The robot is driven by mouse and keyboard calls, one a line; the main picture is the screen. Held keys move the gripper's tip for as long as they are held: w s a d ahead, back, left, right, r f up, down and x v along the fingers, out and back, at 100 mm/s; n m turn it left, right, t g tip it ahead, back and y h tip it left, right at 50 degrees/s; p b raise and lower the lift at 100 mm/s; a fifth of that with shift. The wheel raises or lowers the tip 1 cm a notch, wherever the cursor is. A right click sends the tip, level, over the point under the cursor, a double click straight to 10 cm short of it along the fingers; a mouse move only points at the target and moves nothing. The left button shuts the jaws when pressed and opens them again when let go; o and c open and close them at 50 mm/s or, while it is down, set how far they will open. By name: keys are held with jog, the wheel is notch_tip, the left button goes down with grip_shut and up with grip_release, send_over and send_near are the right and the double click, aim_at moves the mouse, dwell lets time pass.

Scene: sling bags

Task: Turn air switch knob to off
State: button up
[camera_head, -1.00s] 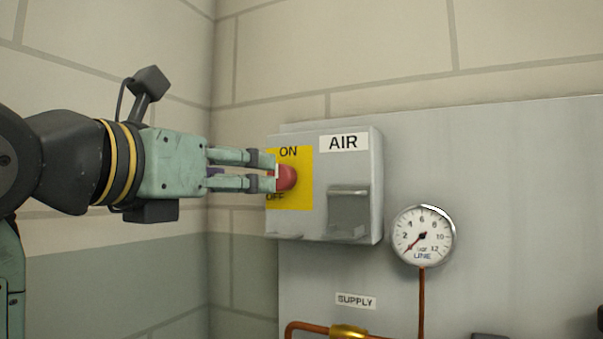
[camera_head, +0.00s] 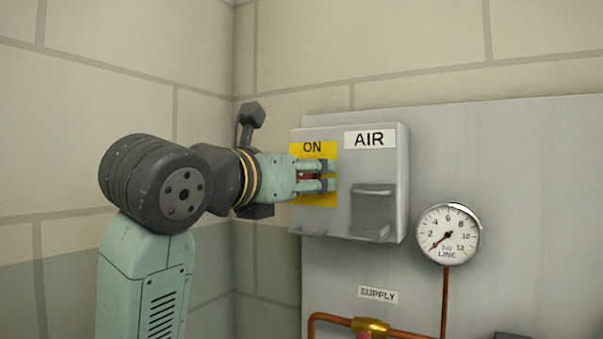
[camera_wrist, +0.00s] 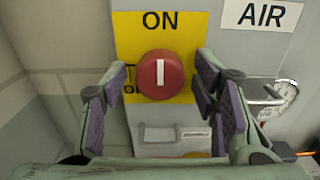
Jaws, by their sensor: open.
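The air switch box (camera_head: 398,160) is grey, with an AIR label and a yellow plate (camera_head: 328,200) marked ON at the top. The red round knob (camera_wrist: 148,84) is on this plate, and its white line stands upright, toward ON, in the wrist view. In the head view, the knob (camera_head: 305,176) is mostly hidden by my gripper (camera_head: 331,176). My gripper is open, with one finger on each side of the knob. In the wrist view, gaps show between the knob and both fingers of my gripper (camera_wrist: 161,73).
A grey protruding holder (camera_head: 374,208) is on the box, right of the fingers. A round gauge (camera_head: 449,234) is at lower right, above a copper pipe (camera_head: 444,300). A SUPPLY label (camera_head: 378,295) is below the box. A block wall (camera_head: 130,70) is at left.

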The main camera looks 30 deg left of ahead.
jog(key=shift+c, duration=0.4)
jog(key=c, duration=1.1)
jog(key=shift+n, duration=0.3)
jog(key=n+b, duration=0.1)
jog(key=n, duration=0.2)
jog(key=shift+f+n+b, duration=0.1)
jog(key=shift+n+b, duration=0.2)
jog(key=shift+b, duration=0.1)
jog(key=n+b, duration=0.2)
jog(key=n, duration=0.3)
jog(key=shift+b, duration=0.4)
jog(key=n+b, duration=0.3)
jog(key=n, duration=0.2)
jog(key=shift+n, duration=0.3)
jog(key=shift+n+b, duration=1)
jog(key=shift+n, duration=0.6)
jog(key=shift+r, duration=0.2)
